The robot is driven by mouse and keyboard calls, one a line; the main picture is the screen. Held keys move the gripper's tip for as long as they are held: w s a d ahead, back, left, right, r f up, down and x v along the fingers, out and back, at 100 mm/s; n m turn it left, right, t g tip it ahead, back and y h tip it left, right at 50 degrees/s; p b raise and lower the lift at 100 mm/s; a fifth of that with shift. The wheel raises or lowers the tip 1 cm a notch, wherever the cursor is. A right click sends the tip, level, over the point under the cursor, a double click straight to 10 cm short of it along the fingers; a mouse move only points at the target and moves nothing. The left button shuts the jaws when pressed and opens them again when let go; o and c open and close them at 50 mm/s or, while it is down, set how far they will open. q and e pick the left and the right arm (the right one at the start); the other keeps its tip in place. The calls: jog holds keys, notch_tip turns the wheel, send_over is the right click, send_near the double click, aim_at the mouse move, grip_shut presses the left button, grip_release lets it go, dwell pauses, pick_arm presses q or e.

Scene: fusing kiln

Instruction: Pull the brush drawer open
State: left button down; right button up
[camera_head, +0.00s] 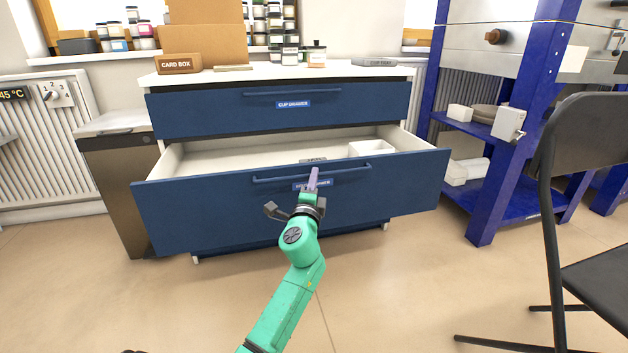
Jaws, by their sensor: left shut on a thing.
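The lower blue drawer (215,212) of the cabinet stands pulled out, with its pale interior showing. Its label is partly covered by my gripper, so I cannot read all of it. Its long blue handle (345,169) runs across the upper front. My left gripper (313,175), on a green arm rising from below, is shut on this handle near its middle. Inside the drawer are a white box (370,149) at the right and a small grey item near the middle. My right gripper is not in view.
The cup drawer (220,114) above is closed. A card box (178,64) and jars stand on the cabinet top. The floor in front is mostly clear.

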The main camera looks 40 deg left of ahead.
pick_arm(q)
jog(key=c, duration=0.9)
grip_release()
jog(key=v, duration=1.4)
jog(key=shift+s+d+f, duration=0.1)
jog(key=shift+s+d, duration=0.05)
jog(key=shift+s, duration=0.05)
